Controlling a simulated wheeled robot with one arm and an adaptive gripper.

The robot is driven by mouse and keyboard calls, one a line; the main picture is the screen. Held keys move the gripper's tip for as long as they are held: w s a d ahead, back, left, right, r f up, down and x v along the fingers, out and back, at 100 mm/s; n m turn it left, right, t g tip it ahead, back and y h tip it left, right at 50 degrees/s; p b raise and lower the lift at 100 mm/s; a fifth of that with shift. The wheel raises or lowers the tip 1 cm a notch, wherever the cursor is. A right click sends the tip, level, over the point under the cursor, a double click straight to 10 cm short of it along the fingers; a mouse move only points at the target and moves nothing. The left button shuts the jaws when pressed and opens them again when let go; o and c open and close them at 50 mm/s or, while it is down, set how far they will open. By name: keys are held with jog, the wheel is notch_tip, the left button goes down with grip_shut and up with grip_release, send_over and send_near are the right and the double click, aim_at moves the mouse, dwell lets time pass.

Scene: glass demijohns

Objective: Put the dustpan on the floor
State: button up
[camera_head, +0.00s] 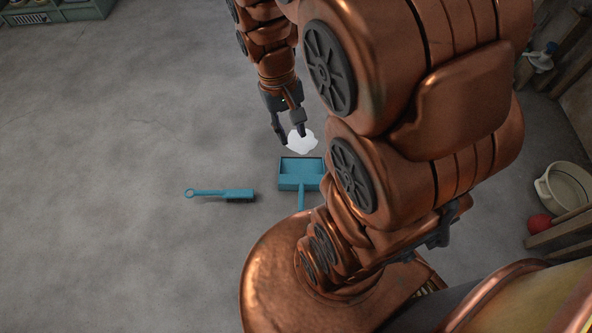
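The teal dustpan (291,182) appears to lie flat on the grey floor in the middle of the view. How high the fingertips are above the floor is hard to tell.
A teal brush (223,193) lies left of the dustpan. A white patch or object (303,146) is by my fingertips. At right are a pale pot (562,187), a red ball (540,223) and wooden shelving (561,233). Floor at left is clear.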

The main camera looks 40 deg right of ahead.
jog(key=s+a+r+n, duration=0.2)
jog(key=s+a, duration=0.4)
jog(key=s, duration=0.5)
jog(key=shift+a+r+n, duration=0.3)
jog(key=shift+a+r, duration=0.05)
jog(key=shift+r, duration=0.5)
jog(key=shift+w, duration=0.1)
